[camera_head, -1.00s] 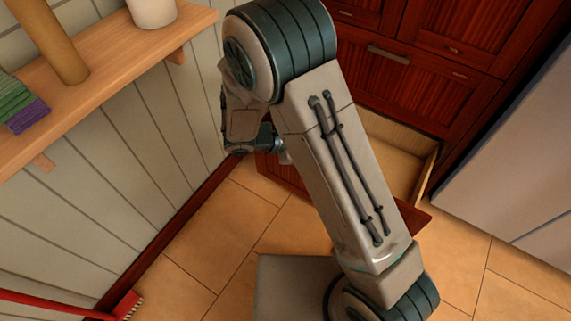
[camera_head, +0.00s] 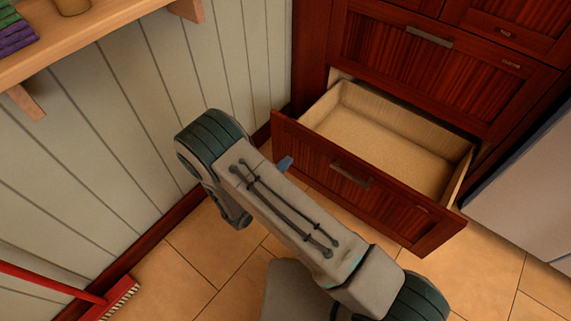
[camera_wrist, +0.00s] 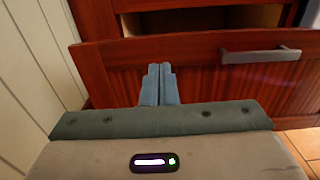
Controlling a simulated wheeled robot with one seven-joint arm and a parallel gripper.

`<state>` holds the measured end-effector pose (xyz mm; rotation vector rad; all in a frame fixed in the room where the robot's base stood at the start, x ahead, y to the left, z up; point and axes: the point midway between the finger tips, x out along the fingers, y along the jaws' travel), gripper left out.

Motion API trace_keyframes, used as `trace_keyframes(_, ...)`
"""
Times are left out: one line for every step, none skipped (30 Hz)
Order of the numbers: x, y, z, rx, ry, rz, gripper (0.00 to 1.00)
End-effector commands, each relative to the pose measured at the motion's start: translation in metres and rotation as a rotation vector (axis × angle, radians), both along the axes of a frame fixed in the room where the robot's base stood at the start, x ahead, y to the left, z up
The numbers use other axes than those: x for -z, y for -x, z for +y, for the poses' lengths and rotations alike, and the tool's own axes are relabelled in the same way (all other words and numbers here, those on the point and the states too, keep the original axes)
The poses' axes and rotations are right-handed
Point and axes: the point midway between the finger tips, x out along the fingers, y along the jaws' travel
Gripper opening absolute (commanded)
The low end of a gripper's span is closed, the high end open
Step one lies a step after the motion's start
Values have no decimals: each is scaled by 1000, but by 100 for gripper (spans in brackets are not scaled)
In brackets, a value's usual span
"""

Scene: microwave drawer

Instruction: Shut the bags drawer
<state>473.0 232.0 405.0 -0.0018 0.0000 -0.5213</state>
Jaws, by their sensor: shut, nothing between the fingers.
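The bags drawer (camera_head: 316,161) is the bottom drawer of the red-brown cabinet. It stands pulled out, and its pale wooden inside looks empty in the head view. A grey bar handle (camera_head: 351,175) is on its front. My gripper (camera_head: 285,162) is close in front of the left part of the drawer front, partly hidden by my arm. In the wrist view my gripper (camera_wrist: 160,72) has its blue fingers together and points at the drawer front (camera_wrist: 208,74), left of the handle (camera_wrist: 260,56). I cannot tell whether the fingertips touch the front.
A shut drawer (camera_head: 410,65) is above the open one. A panelled wall (camera_head: 130,130) with a wooden shelf (camera_head: 110,25) is on the left. A grey appliance (camera_head: 525,165) stands close on the right. A red broom (camera_head: 105,300) lies at the lower left.

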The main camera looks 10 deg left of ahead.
Motion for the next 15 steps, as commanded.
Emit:
trace_keyframes(3, -10, -7, 5, 0, -2, 0)
trace_keyframes(3, -16, -10, 6, 0, -2, 0)
trace_keyframes(3, -24, -15, 5, -1, -2, 0)
trace_keyframes(3, -29, -18, 5, -2, -2, 0)
trace_keyframes(3, -35, -22, 6, -2, -2, 0)
trace_keyframes(3, -42, -26, 6, -2, -3, 0)
trace_keyframes(3, -48, -29, 6, -2, -2, 0)
trace_keyframes(3, -53, -32, 5, -2, -2, 0)
trace_keyframes(3, -60, -36, 6, -3, -2, 0)
trace_keyframes(3, -65, -38, 5, -2, -2, 0)
trace_keyframes(3, -69, -41, 6, -2, -2, 0)
trace_keyframes(3, -74, -44, 5, -2, -2, 0)
trace_keyframes(3, -78, -46, 4, -1, -2, 0)
trace_keyframes(3, -81, -48, 4, -2, -1, 0)
trace_keyframes(2, -85, -50, 5, -3, -2, 0)
